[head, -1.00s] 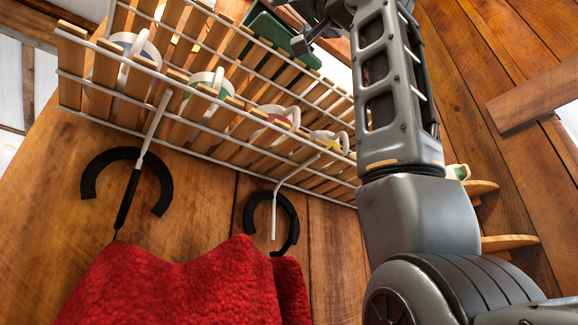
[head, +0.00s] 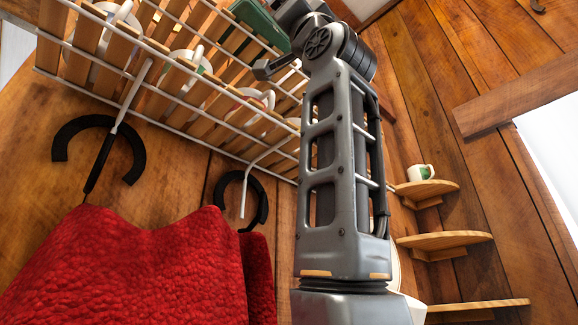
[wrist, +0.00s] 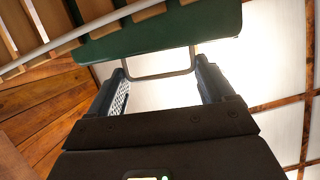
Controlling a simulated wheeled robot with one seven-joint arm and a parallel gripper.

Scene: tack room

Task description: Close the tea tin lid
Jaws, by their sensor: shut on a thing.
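A dark green thing, likely the tea tin (head: 262,22), rests at the top of the slatted rack in the head view. Its green side also crosses the top of the wrist view (wrist: 160,38). A thin grey-brown loop (wrist: 160,76) hangs from it. My gripper (wrist: 162,82) has its two fingers on either side of this loop and is shut on it, with the fingers well apart. I cannot tell lid from body, or how far the lid stands open. In the head view my arm hides part of the rack, and the fingertips are not clear.
The slatted rack (head: 170,100) holds several white mugs. Black hooks (head: 100,125) hang under it, above a red cloth (head: 150,265). Small wooden shelves (head: 445,241) stick out at right, the top one with a mug (head: 420,172). A beam (head: 515,102) crosses the right wall.

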